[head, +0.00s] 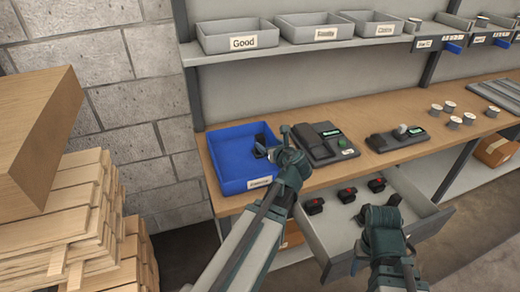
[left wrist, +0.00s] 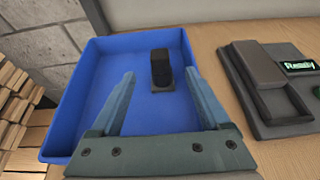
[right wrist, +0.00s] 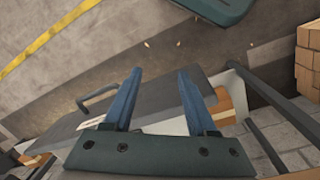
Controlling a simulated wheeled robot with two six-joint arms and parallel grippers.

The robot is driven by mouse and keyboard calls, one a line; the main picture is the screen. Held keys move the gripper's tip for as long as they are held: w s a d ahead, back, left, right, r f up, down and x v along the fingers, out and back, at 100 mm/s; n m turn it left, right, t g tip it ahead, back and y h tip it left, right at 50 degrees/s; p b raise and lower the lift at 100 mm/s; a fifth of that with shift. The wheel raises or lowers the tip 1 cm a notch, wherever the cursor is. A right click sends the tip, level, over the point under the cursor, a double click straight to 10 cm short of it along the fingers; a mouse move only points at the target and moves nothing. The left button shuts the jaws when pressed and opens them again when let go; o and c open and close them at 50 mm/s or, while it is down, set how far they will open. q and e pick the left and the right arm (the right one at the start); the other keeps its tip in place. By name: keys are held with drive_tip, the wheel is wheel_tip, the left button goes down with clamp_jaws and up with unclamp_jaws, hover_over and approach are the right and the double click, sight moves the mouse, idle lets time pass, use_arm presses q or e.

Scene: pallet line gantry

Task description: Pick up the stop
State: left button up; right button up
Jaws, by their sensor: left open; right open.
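A small black block on a flat grey base (left wrist: 162,72), which may be the stop, stands upright in the blue bin (left wrist: 85,95), near its right side. In the head view the black block (head: 261,140) is partly hidden by my left gripper (head: 274,142). In the left wrist view that gripper (left wrist: 160,76) is open, with the block ahead between its fingertips in the picture. I cannot tell whether they touch. My right gripper (head: 379,208) is over the open drawer (head: 335,240). In the right wrist view it (right wrist: 159,72) is open and empty.
Several black pieces with red marks (head: 347,194) lie in the drawer. A grey device with a green display (head: 322,145) stands right of the bin, a second device (head: 396,139) beyond it. Pale cylinders (head: 455,121) stand further right. Stacked wood (head: 70,220) is at left.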

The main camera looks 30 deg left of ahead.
sight(261, 138)
use_arm(q)
drive_tip(key=b+x, duration=0.1)
drive_tip(key=x, duration=0.4)
drive_tip(key=shift+w+a+f, duration=0.15)
drive_tip(key=shift+a+f, duration=0.05)
drive_tip(key=shift+b+x, duration=1.3)
drive_tip(key=shift+x, duration=1.4)
clamp_jaws()
